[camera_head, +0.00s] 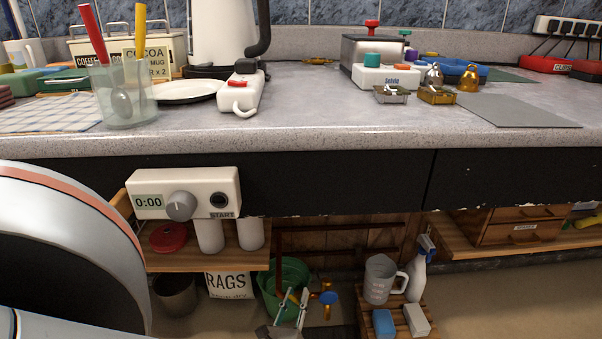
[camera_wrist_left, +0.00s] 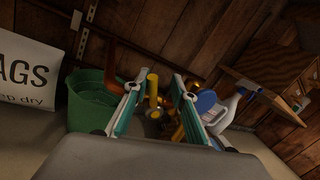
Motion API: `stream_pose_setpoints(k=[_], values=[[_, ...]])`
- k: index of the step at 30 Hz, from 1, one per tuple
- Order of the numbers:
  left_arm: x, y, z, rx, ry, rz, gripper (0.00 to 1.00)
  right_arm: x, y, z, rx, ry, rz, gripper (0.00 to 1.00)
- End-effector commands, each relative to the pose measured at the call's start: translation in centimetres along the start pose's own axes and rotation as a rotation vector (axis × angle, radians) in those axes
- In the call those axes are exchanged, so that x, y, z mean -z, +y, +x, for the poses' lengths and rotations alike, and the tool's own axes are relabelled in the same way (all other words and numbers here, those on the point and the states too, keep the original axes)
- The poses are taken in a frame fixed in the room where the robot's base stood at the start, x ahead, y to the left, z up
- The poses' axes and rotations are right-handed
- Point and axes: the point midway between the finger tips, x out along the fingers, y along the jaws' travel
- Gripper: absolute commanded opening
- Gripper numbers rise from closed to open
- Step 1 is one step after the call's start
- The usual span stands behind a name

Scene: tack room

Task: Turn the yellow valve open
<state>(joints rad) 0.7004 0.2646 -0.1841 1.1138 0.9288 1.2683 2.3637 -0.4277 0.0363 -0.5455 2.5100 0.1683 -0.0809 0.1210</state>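A yellow valve handle (camera_wrist_left: 153,88) shows in the left wrist view, between and beyond my fingertips. Brass-coloured pipework sits beside it; in the head view (camera_head: 326,285) only a small part shows. A blue round handle (camera_head: 328,298) is on the same pipework, also seen right of my fingers in the left wrist view (camera_wrist_left: 206,101). My left gripper (camera_head: 292,297) is low under the counter, in front of the green bucket; in the left wrist view (camera_wrist_left: 155,92) its two fingers are apart, with no object clearly held. Contact with the yellow handle cannot be told. My right gripper is out of view.
A green bucket (camera_head: 286,275) stands left of the pipework, and a rags bag (camera_head: 229,285) further left. A slatted crate (camera_head: 404,318) with a jug (camera_head: 380,279) and spray bottle (camera_head: 417,275) stands right. The counter (camera_head: 320,125) and timer (camera_head: 184,193) are above.

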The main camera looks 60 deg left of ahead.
Motion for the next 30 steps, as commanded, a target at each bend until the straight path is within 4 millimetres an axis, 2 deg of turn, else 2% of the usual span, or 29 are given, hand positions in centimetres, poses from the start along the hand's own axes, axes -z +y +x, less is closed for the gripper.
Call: stream_pose_setpoints(k=[8, 21, 25, 30], values=[[-0.2, -1.7, 0.6, -0.003, 0.080, 0.242, 0.25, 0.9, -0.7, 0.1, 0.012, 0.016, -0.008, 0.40], [-0.6, -1.6, -7.2, -0.004, 0.087, 0.256, 0.25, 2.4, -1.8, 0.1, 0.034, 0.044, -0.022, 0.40], [-1.8, -3.2, -7.3, 0.043, 0.081, 0.312, 0.25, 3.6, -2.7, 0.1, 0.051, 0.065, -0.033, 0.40], [-2.3, -4.3, -7.6, 0.084, 0.082, 0.370, 0.25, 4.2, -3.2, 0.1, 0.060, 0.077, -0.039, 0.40]])
